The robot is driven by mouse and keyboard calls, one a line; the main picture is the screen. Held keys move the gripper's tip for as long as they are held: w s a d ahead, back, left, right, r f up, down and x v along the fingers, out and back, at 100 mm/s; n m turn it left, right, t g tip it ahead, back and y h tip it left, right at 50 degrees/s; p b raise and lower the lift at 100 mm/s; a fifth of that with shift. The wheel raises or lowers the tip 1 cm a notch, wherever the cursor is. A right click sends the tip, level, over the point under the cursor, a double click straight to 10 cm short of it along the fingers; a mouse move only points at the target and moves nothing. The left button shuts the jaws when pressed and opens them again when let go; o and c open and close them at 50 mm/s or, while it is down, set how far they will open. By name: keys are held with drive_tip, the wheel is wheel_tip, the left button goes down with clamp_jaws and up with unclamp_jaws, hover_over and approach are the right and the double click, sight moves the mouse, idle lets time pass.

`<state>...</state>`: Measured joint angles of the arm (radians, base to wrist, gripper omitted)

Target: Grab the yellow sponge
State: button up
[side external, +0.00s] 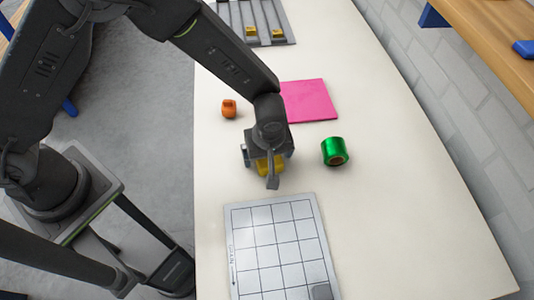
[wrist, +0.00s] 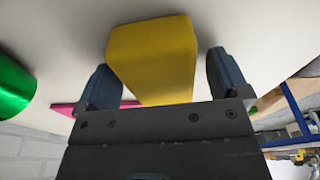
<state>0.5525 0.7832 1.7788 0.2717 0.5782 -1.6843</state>
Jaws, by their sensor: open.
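The yellow sponge (side external: 264,168) lies on the white table, partly hidden behind my gripper in the side view. In the wrist view the sponge (wrist: 155,58) is a yellow block between my two fingers. My gripper (side external: 261,172) is low over the table at the sponge. In the wrist view my gripper (wrist: 164,82) is open, with one dark finger on each side of the sponge. A gap shows between the sponge and each finger.
A green roll (side external: 335,151) stands right of my gripper. A pink sheet (side external: 309,101) and an orange object (side external: 229,108) lie behind it. A gridded board (side external: 262,229) lies in front. A grey slotted tray (side external: 288,30) with yellow pieces is at the back. The table's right side is clear.

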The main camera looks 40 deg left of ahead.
drive_tip(key=c, duration=1)
